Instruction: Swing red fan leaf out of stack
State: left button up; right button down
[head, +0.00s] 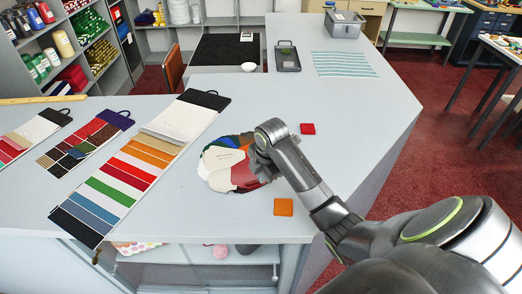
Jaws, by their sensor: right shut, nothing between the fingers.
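The fan stack of coloured leaves (218,166) lies on the grey counter near the middle of the head view. White, green, blue and brown leaves show at its left and top. The red leaf (242,175) shows at the stack's lower right, partly covered by my gripper. My right gripper (256,167) is shut, with its fingers over the right side of the stack. Whether its fingertips touch the red leaf is hidden. My left gripper is not in view.
Long swatch cards (140,165) cover the counter's left. A dark tray (287,57), a striped sheet (343,64) and a grey box (344,23) are farther back. The counter's right is clear.

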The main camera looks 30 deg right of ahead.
aim_at(247, 183)
jog(key=shift+a+r+m+p, duration=0.2)
jog(key=shift+a+m+p, duration=0.2)
jog(key=shift+a+p, duration=0.3)
jog(key=shift+a+m+p, duration=0.4)
jog(key=shift+a+m, duration=0.1)
jog(key=shift+f, duration=0.15)
jog(key=shift+w+a+m+h+p, duration=0.2)
jog(key=shift+a+m+h+p, duration=0.1)
jog(key=shift+a+m+p, duration=0.4)
jog(key=shift+a+p, duration=0.3)
jog(key=shift+a, duration=0.1)
jog(key=shift+a+m, duration=0.1)
jog(key=shift+m, duration=0.2)
jog(key=shift+w, duration=0.1)
